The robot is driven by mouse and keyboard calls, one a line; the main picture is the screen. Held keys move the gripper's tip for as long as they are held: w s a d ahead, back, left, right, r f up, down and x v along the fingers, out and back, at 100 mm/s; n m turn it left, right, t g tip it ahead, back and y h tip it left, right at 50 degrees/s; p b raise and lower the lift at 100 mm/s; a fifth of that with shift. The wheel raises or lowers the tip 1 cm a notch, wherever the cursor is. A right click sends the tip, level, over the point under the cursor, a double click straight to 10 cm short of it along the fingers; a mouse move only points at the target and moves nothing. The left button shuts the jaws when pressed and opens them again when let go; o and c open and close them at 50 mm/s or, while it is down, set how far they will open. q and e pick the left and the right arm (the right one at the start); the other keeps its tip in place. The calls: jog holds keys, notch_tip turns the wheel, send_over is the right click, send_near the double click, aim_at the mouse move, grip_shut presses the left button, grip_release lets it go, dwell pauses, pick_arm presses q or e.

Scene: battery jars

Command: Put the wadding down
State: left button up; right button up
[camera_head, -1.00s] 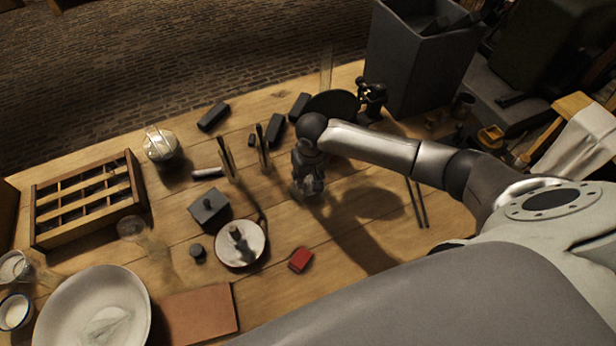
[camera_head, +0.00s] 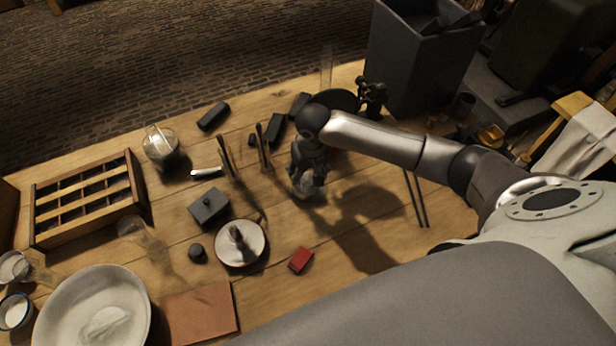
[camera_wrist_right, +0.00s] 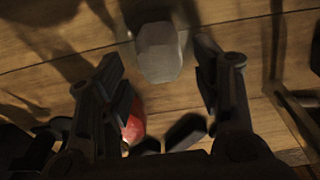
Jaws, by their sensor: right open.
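My right gripper (camera_head: 308,175) is low over the middle of the table, its fingers apart. A pale grey lump (camera_head: 308,188), which looks like the wadding, is at its fingertips. In the right wrist view the lump (camera_wrist_right: 160,52) lies just beyond and between the tips of the open fingers (camera_wrist_right: 160,70), with a visible gap on each side. It appears to rest on the wood, though its underside is hidden. My left gripper is not in view.
A red rounded thing (camera_wrist_right: 134,130) and dark blocks lie under my gripper's base. Nearby are a white saucer (camera_head: 260,244), a red box (camera_head: 301,260), thin upright rods (camera_head: 265,148) and a grey lidded box (camera_head: 209,206). A wooden rack (camera_head: 40,226) stands left. Bare wood lies around the lump.

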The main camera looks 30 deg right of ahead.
aim_at(310, 183)
notch_tip(310, 183, up, 9)
jog(key=s, duration=0.1)
jog(key=shift+r+b, duration=0.15)
jog(key=shift+b, duration=0.15)
jog(key=shift+s, duration=0.1)
